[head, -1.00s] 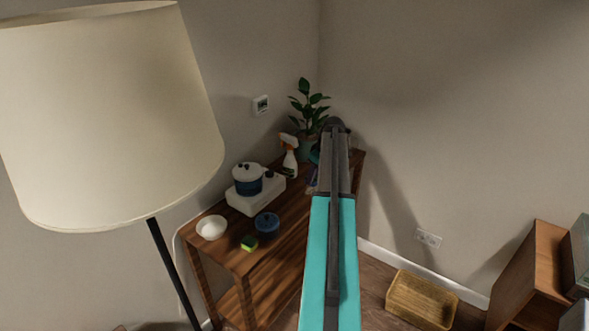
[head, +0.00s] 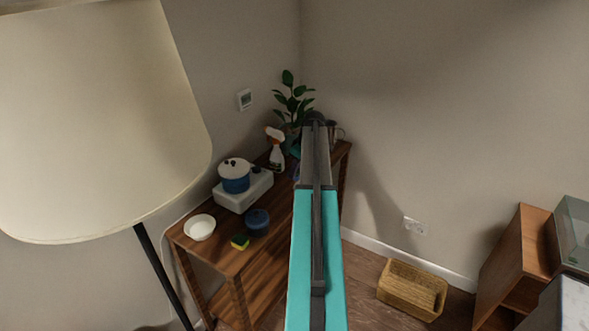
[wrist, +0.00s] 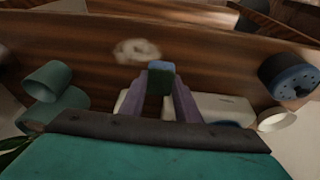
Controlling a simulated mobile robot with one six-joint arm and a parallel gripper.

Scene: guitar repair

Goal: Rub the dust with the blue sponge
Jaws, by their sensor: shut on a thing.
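The blue sponge (wrist: 161,67), with a blue upper part and a green lower part, is between the fingertips of my gripper (wrist: 160,82) in the wrist view. My gripper is shut on it. The dust (wrist: 132,48) is a pale smudge on the brown wooden table top (wrist: 80,58), just beyond and slightly left of the sponge in the wrist view. I cannot tell whether the sponge touches the wood. In the head view my arm hides the gripper, the held sponge and the dust.
A lamp (head: 105,120) stands left; a basket (head: 412,288) lies right.

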